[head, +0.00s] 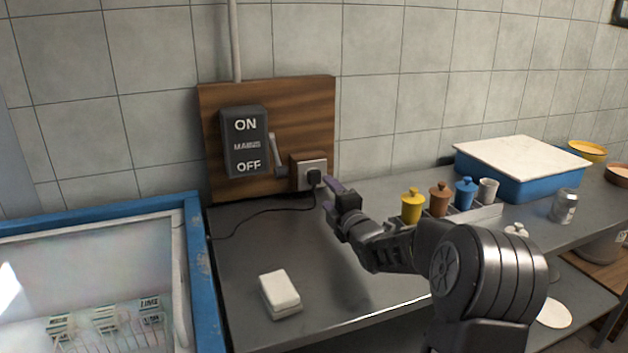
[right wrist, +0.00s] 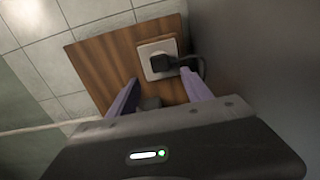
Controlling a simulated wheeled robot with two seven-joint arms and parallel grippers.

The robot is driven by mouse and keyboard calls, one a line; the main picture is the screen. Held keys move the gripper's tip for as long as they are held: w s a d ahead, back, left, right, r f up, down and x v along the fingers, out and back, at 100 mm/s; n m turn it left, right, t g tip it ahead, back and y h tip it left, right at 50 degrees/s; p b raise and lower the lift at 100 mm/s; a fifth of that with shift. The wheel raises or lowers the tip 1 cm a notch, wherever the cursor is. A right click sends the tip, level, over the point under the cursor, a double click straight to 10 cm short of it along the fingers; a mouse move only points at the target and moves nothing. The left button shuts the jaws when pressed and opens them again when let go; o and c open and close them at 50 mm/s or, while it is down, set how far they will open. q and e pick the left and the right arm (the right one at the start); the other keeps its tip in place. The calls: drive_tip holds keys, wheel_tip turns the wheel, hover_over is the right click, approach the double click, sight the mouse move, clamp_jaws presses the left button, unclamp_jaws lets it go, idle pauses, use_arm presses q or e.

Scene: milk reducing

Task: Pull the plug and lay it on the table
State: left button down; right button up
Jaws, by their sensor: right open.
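The black plug (head: 314,176) sits in the white wall socket (head: 302,168) on a wooden board. Its black cord (head: 262,212) hangs down and runs left across the metal table (head: 240,260). My right gripper (head: 329,194) is open and empty, just right of and slightly below the plug, apart from it. In the right wrist view the plug (right wrist: 163,63) is in the socket (right wrist: 149,47), ahead of and between the two purple fingers (right wrist: 162,92). My left gripper is not in view.
A switch box (head: 245,142) with a lever (head: 275,150) is left of the socket. A white block (head: 280,293) lies on the table's front part. Yellow, brown and blue pots (head: 439,200) stand right of my gripper. A blue-framed freezer (head: 205,290) is at left. The table's middle is clear.

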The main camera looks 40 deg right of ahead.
sight(315, 181)
drive_tip(key=p+x, duration=0.3)
drive_tip(key=x, duration=0.2)
drive_tip(key=shift+r, duration=0.15)
drive_tip(key=b+x, duration=0.1)
drive_tip(key=x, duration=0.1)
drive_tip(key=shift+w+f+b, duration=0.35)
drive_tip(key=shift+w+b, duration=0.05)
drive_tip(key=shift+w+d+r, duration=0.15)
drive_tip(key=shift+w+d, duration=0.05)
drive_tip(key=shift+w, duration=0.2)
drive_tip(key=shift+r, duration=0.1)
drive_tip(key=shift+w, duration=0.1)
drive_tip(key=shift+b, duration=0.75)
drive_tip(key=shift+f+b, duration=0.3)
drive_tip(key=shift+f, duration=0.05)
drive_tip(key=shift+f+b, duration=0.1)
drive_tip(key=shift+b, duration=0.25)
